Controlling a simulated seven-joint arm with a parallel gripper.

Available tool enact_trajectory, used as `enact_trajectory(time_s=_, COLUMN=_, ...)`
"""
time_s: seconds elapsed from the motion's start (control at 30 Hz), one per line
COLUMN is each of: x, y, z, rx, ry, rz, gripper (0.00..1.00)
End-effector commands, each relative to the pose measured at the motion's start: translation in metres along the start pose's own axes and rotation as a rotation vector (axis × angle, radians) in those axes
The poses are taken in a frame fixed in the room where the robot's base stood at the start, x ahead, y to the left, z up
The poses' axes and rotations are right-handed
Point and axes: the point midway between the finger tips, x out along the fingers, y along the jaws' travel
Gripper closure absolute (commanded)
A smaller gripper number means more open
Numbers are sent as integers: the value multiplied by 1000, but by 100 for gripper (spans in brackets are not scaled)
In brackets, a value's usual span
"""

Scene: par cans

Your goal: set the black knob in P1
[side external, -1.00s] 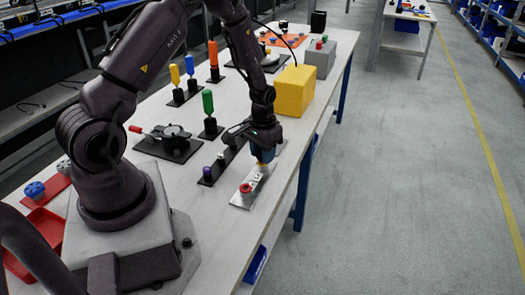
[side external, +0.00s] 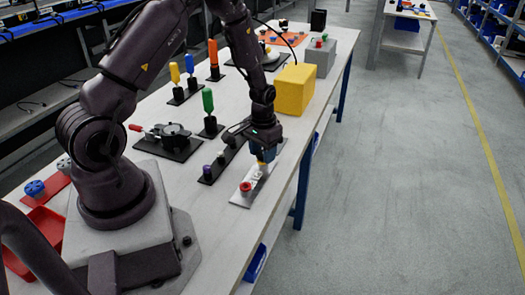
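My gripper (side external: 266,162) points down over the far part of a light metal plate (side external: 240,201) near the table's right edge. Its fingertips are low, close to the plate, and a blue part shows at them. I cannot tell whether they are open or shut, or whether they hold anything. A red-topped knob (side external: 246,186) stands on the near part of the plate. A small whitish and yellow piece (side external: 257,176) is between it and my gripper. I cannot make out a black knob; it may be hidden at the fingers. No P1 label is readable.
A black strip with a purple knob (side external: 207,171) and a white knob (side external: 221,158) lies left of the plate. Green (side external: 208,101), yellow (side external: 175,74) and orange (side external: 213,54) upright handles stand behind. A yellow block (side external: 294,91) and grey box (side external: 319,58) stand farther back.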

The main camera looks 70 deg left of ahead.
Motion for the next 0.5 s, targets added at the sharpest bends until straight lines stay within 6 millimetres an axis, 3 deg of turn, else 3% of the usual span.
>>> enact_trajectory(time_s=0.3, x=0, y=0, z=0, rx=0, ry=0, rz=0, gripper=57)
enact_trajectory(time_s=0.33, x=0, y=0, z=0, rx=0, ry=0, rz=0, gripper=55)
enact_trajectory(time_s=0.43, x=0, y=0, z=0, rx=0, ry=0, rz=0, gripper=32)
enact_trajectory(time_s=0.5, x=0, y=0, z=0, rx=0, ry=0, rz=0, gripper=27)
